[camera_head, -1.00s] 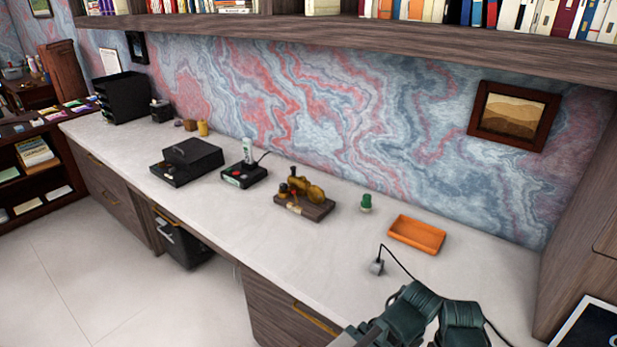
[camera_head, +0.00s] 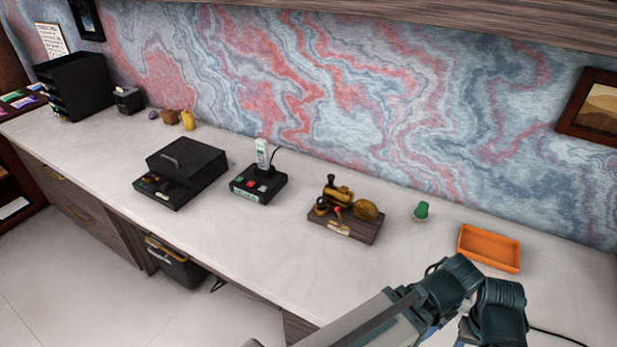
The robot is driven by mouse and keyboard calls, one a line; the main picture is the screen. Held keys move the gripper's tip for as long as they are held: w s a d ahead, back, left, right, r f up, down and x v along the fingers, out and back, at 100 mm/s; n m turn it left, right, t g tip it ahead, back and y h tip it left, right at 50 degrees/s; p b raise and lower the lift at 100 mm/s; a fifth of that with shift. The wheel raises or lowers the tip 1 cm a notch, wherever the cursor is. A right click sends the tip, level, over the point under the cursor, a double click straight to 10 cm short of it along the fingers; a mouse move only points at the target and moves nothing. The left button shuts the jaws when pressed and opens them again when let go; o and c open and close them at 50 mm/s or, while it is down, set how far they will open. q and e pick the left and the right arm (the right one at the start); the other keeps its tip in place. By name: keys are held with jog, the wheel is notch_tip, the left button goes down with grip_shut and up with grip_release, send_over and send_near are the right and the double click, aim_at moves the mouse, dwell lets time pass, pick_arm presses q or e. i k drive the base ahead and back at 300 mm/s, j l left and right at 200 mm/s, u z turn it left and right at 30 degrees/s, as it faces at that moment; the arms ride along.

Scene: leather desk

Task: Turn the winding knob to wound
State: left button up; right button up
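A small brass mechanism (camera_head: 341,194) stands on a dark wooden base (camera_head: 357,235) near the middle of the desk. It has a dark-topped upright part, a small round brass and black part (camera_head: 321,206) at its left, a red-tipped lever (camera_head: 337,212) and a brass disc (camera_head: 366,210) at its right. A pale label plate is on the front of the base. Which part is the winding knob, and how it is set, is too small to tell. One of my arms shows at the bottom right, apart from the mechanism. Neither gripper's fingers show.
Left of the mechanism are a black cordless-phone base (camera_head: 258,187) and a black lidded box (camera_head: 186,164). To its right are a small green item (camera_head: 421,211) and an orange tray (camera_head: 489,248). The light desktop (camera_head: 255,239) in front of the mechanism is clear.

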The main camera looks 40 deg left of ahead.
aim_at(321, 202)
jog(key=j, duration=1)
jog(key=i+j, duration=0.15)
jog(key=j, duration=0.9)
